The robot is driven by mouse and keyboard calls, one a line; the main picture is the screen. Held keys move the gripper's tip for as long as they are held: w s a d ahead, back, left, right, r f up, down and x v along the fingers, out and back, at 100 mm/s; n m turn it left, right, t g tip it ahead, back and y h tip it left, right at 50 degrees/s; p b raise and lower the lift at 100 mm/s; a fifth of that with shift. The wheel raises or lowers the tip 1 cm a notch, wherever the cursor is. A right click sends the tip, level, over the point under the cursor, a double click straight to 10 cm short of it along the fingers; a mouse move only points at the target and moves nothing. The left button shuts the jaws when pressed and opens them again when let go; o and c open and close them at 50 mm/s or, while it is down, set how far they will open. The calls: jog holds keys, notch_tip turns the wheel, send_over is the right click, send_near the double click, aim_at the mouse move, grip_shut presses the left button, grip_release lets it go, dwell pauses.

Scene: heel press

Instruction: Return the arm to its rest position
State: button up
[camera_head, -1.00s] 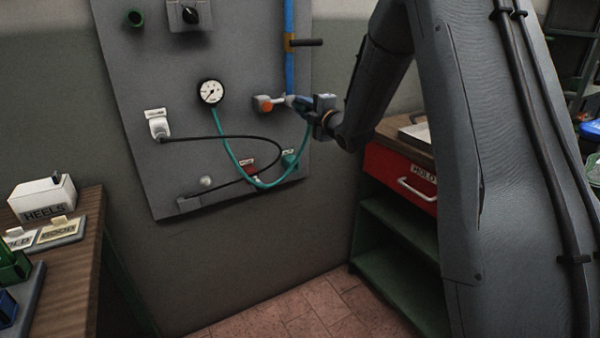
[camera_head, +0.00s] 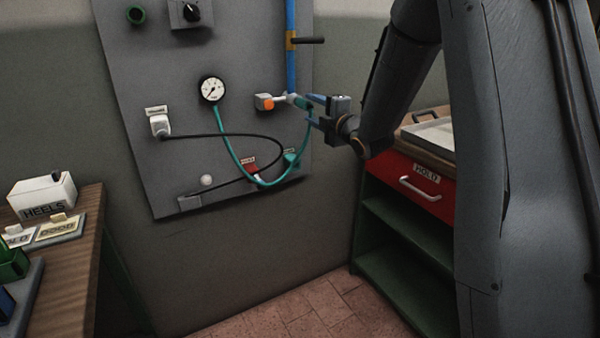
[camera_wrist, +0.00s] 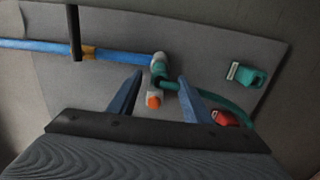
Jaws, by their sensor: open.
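My gripper (camera_head: 318,108) is open in front of the grey wall panel (camera_head: 165,90), at the lower end of the blue pipe (camera_head: 291,60). In the wrist view its two blue fingers (camera_wrist: 156,100) stand apart, with the teal hose end (camera_wrist: 167,84) and an orange-tipped valve (camera_wrist: 153,100) seen between them. In the head view the teal hose (camera_head: 235,160) runs from the gauge (camera_head: 212,90) up to the fitting by the fingertips. The fingers look empty; the exact gap to the hose end is hard to tell.
A cabinet with a red drawer (camera_head: 410,186) stands right of the panel, a tray (camera_head: 432,138) on its top. A wooden bench (camera_head: 75,250) with a HEELS box (camera_head: 42,197) is at the left. A black handle (camera_head: 308,41) sticks out above my gripper. The tiled floor between is clear.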

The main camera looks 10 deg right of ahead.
jog(key=shift+v, duration=0.9)
jog(key=shift+s+f+m, duration=0.2)
jog(key=shift+s+m, duration=0.05)
jog(key=shift+m, duration=0.05)
jog(key=s+f+m+g+h+p, duration=0.15)
jog(key=s+f+m+g, duration=0.3)
jog(key=s, duration=0.45)
jog(key=s+f+m+g+h, duration=0.35)
jog(key=s+f+m, duration=0.2)
jog(key=s, duration=0.35)
jog(key=s+f+m+g+h, duration=0.1)
jog(key=s+f+m+g, duration=0.4)
jog(key=s, duration=0.4)
jog(key=s+a+m+g, duration=0.2)
jog(key=s+m+g, duration=0.2)
jog(key=s, duration=1)
jog(key=shift+s+f+m+p, duration=0.25)
jog(key=shift+s+m+p, duration=0.1)
jog(key=shift+m, duration=0.75)
